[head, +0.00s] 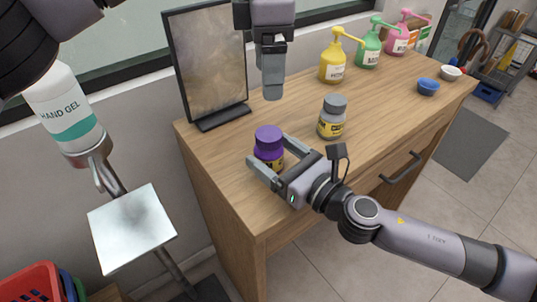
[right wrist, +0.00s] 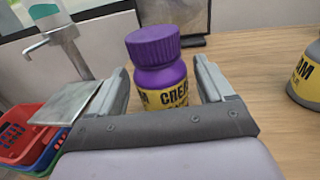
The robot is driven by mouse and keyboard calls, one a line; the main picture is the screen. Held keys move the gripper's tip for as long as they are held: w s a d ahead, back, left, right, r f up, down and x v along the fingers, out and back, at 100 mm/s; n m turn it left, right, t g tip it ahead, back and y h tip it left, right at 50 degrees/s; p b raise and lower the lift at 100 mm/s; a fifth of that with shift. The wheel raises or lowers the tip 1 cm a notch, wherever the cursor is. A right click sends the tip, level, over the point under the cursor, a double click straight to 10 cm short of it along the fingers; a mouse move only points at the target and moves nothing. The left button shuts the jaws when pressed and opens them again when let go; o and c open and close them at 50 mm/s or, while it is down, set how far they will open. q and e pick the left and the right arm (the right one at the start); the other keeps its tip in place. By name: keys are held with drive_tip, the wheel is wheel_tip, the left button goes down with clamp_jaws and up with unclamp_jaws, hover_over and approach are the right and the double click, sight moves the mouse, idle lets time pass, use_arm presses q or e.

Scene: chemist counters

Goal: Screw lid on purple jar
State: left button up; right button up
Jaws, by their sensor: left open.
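The purple jar (head: 270,160) stands upright on the wooden counter near its left front corner, with a yellow label marked "CREAM". A ribbed purple lid (head: 268,134) sits on top of it; I cannot tell how tightly. Both also show in the right wrist view, the jar (right wrist: 165,98) and the lid (right wrist: 153,45). My right gripper (head: 268,152) is open, with its fingers on either side of the jar and gaps between them and it. My left gripper (head: 273,92) is open and empty, pointing down above the counter behind the jar.
A grey-lidded jar (head: 332,117) stands right of the purple jar. A framed panel (head: 209,65) stands behind. Yellow (head: 336,62), green (head: 369,50) and pink (head: 398,38) pump bottles and a blue bowl (head: 428,87) are farther right. A hand gel stand (head: 132,228) is left of the counter.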

idle(0.3)
drive_tip(key=shift+b+v, duration=0.5)
drive_tip(key=shift+v, duration=3.1)
